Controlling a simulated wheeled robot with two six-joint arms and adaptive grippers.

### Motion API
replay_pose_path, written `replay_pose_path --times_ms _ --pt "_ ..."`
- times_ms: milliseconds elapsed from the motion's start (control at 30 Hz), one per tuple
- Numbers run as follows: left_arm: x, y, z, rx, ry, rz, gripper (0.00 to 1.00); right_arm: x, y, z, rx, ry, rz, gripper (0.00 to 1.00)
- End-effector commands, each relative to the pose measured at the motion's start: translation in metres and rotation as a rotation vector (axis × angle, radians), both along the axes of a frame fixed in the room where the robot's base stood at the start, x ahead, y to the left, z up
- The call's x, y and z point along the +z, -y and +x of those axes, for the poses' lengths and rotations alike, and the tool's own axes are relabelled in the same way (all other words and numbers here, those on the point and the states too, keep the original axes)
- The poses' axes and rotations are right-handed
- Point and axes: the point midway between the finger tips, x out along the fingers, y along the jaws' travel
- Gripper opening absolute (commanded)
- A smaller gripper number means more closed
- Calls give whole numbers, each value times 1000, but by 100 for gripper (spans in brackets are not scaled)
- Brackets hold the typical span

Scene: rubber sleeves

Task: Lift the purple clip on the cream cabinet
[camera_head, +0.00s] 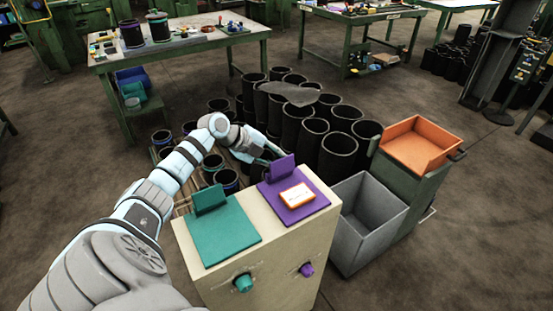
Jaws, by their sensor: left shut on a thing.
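The cream cabinet (290,232) stands at the lower middle. On the right of its top is a purple plate (285,212) with the raised purple clip (281,170) at its back edge. An orange-edged white label or block (297,195) lies on that plate. My left arm reaches over from the left, and my left gripper (268,154) is at the back of the purple clip, shut on it. The fingertips are partly hidden behind the clip. My right gripper is out of view.
A teal plate with a raised teal clip (210,197) is beside the purple one. Teal (243,283) and purple (306,270) knobs are on the cabinet front. A grey bin (368,222) and an orange tray (418,145) stand at right. Several black sleeves (338,155) stand behind.

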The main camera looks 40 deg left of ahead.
Motion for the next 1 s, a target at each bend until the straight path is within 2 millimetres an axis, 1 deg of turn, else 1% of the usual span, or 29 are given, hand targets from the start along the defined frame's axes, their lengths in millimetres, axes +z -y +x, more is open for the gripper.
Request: replay_pose_path --times_ms 400,433,500,567,867,967,1000 --pt "-2 1 -1 -2 -8 -11 0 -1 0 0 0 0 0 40" --pt "-2 1 -1 -2 -8 -11 23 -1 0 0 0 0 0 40" --pt "-2 1 -1 -2 -8 -11 34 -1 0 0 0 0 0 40" --pt "-2 1 -1 -2 -8 -10 42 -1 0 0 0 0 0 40" --pt "0 -1 -2 0 -7 -8 42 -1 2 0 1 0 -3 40" --pt "8 -6 -9 1 -7 -5 42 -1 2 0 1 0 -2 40" --pt "14 -8 -14 -1 -7 -2 42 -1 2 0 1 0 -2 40"
